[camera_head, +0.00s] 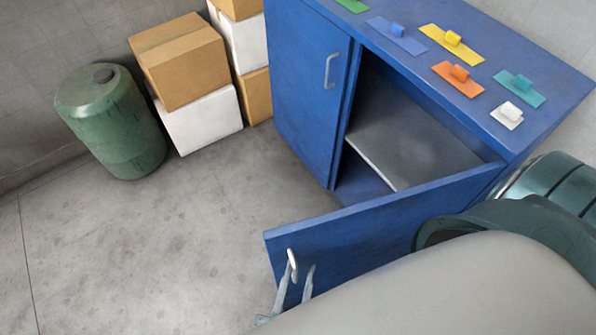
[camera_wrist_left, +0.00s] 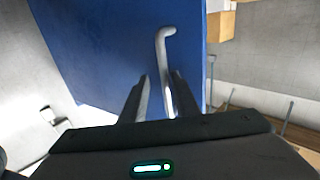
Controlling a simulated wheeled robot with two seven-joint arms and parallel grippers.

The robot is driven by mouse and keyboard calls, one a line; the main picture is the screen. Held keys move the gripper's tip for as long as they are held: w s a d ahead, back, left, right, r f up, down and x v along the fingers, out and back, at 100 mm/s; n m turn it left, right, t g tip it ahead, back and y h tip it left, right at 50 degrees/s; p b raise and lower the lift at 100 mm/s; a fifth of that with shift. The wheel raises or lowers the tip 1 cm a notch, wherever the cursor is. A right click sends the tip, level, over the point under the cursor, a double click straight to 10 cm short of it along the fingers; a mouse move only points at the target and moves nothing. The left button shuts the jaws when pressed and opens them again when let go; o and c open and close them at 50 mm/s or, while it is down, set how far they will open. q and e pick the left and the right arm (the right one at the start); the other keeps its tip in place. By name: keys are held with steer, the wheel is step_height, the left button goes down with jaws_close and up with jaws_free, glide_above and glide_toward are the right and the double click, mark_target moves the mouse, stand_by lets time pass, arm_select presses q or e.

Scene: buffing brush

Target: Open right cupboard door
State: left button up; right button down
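The blue cupboard (camera_head: 520,160) has its right door (camera_head: 370,235) swung wide open, baring a grey shelf (camera_head: 410,140) inside. The door's pale handle (camera_head: 292,263) is near its free edge. In the left wrist view the handle (camera_wrist_left: 162,50) runs down between the two dark fingers of the left gripper (camera_wrist_left: 160,88). The fingers are apart, with a gap on the left of the handle. My right gripper is not in view.
The cupboard's left door (camera_head: 305,85) is shut. Several coloured blocks with knobs, such as a yellow one (camera_head: 450,44), lie on top. A green barrel (camera_head: 112,120) and stacked boxes (camera_head: 180,65) stand at the back left. The floor (camera_head: 150,240) left of the open door is clear.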

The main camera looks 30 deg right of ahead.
arm_select(q)
steer(key=shift+a, duration=0.1)
steer(key=shift+a, duration=0.1)
steer(key=b+v, duration=0.5)
steer(key=v, duration=1.2)
steer(key=shift+s, duration=0.15)
